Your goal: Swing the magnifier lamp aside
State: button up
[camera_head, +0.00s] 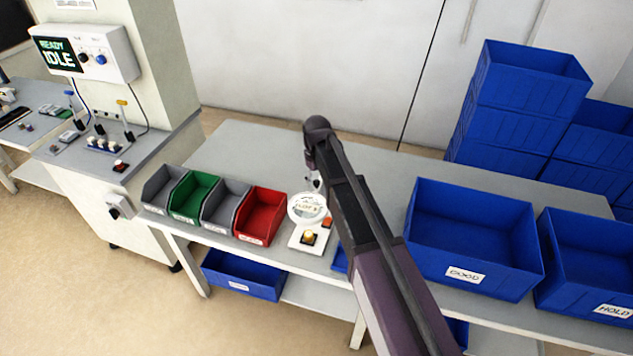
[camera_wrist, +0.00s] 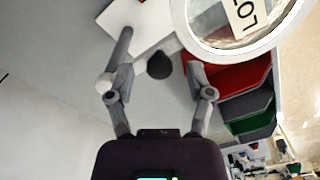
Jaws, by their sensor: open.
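The magnifier lamp (camera_head: 307,200) has a white ring head with a clear lens. In the head view it stands over a white plate with a yellow button (camera_head: 309,237) on the bench. In the wrist view its ring (camera_wrist: 222,53) fills the upper right, with a label seen through the lens. My gripper (camera_wrist: 158,54) is open, its two fingers spread on either side of a dark rounded knob (camera_wrist: 159,66). I cannot tell whether they touch it. In the head view my arm covers most of the gripper and the area right of the ring.
Grey, green (camera_head: 193,198) and red (camera_head: 261,216) bins stand left of the lamp. Blue crates marked GOOD (camera_head: 468,272) and HOLD (camera_head: 607,308) stand to the right. More blue crates (camera_head: 530,85) are stacked behind. The bench top (camera_head: 250,150) behind the bins is clear.

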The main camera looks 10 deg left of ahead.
jog(key=shift+c, duration=0.2)
grip_shut()
jog(key=shift+d, duration=0.15)
